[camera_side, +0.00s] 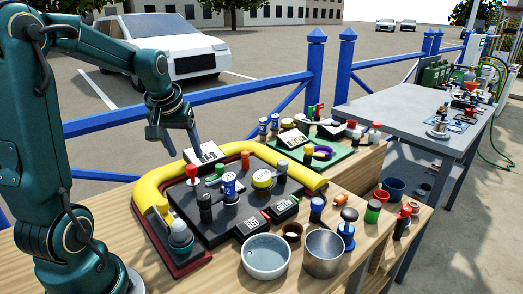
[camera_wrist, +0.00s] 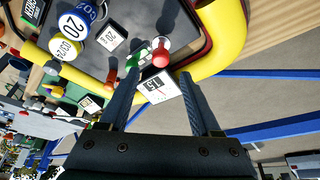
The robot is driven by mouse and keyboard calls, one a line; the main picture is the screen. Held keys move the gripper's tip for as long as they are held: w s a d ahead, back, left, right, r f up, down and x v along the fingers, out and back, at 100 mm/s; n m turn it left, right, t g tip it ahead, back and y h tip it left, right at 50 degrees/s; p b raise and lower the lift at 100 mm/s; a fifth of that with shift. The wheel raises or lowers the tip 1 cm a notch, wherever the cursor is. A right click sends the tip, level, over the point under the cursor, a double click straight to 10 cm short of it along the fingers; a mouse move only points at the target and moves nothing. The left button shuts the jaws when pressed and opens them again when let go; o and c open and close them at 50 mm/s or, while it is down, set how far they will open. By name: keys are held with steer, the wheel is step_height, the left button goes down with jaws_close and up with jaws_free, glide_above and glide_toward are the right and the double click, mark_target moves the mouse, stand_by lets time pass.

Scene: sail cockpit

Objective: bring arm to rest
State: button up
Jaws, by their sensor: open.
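My green arm stands at the left of the side view. My gripper (camera_side: 182,150) hangs over the far left corner of the black tray (camera_side: 222,229), fingers pointing down. It also shows in the wrist view (camera_wrist: 159,76), with its two dark fingers apart and nothing between them. A white card (camera_side: 204,154) with black print stands just beyond the fingertips, and it shows between and past them in the wrist view (camera_wrist: 158,86). Whether the fingers touch it cannot be told.
A yellow padded rim (camera_side: 150,188) curves around the tray, which holds a blue-and-white can (camera_side: 229,187) and other small items. A grey bowl (camera_side: 265,256) and a metal pot (camera_side: 323,252) stand in front. Blue railing (camera_side: 250,92) runs behind. Air above the tray is clear.

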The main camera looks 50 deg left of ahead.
steer(key=d+r+m+t+h, duration=0.1)
steer(key=d+r+m+t, duration=0.3)
steer(key=d, duration=0.9)
steer(key=s+d+f+m+g+h, duration=0.1)
steer(key=s+d+f+m+h, duration=0.1)
steer(key=s+d+m, duration=0.3)
steer(key=s+d, duration=0.2)
steer(key=s, duration=0.2)
steer(key=shift+s+d+g, duration=0.25)
steer(key=shift+d+g, duration=0.05)
steer(key=shift+d, duration=0.05)
